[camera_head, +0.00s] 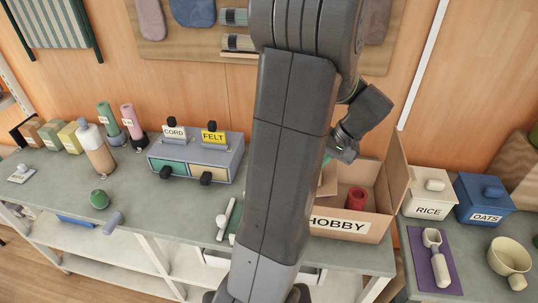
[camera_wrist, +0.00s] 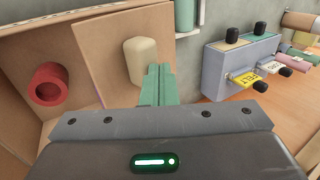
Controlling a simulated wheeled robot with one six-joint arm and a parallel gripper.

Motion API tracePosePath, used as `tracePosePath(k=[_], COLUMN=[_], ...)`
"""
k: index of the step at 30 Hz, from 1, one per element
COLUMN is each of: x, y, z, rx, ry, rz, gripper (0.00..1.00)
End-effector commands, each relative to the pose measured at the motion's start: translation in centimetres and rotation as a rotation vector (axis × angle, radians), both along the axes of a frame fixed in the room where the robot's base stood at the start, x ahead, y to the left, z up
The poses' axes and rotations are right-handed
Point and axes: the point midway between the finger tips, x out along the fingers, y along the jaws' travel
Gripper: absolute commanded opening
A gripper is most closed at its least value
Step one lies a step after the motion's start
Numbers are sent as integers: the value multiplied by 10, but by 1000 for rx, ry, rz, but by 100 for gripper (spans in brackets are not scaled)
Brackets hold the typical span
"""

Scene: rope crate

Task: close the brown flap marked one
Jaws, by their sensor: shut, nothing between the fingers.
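An open brown cardboard box (camera_head: 352,226) labelled HOBBY stands on the bench, partly hidden behind my arm. One brown flap (camera_head: 397,170) stands up on its right side. Another brown panel (camera_head: 328,180) shows at its left side, beside my gripper (camera_head: 327,160). In the wrist view a brown panel (camera_wrist: 95,40) fills the upper left, with a cream cylinder (camera_wrist: 140,62) in front of it. My gripper's green fingers (camera_wrist: 158,75) are shut and empty, close beside that cylinder; contact is unclear. I cannot read a mark one on any flap.
A red cylinder (camera_head: 356,198) is inside the box. A grey drawer unit (camera_head: 226,160) with CORD and FELT tags stands left of my arm. RICE (camera_head: 432,193) and OATS (camera_head: 484,200) containers stand to the right. A green ball (camera_head: 99,199) lies on the left bench.

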Motion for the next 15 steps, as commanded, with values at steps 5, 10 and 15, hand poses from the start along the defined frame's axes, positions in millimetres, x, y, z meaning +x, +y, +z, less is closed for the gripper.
tracePosePath(k=[5,10,15], x=[-4,-7,-9], y=[-16,-24,-29], z=[-18,-28,-35], rx=[147,257,271], ry=[-40,-72,-77], rz=[-5,-2,2], gripper=[0,0,0])
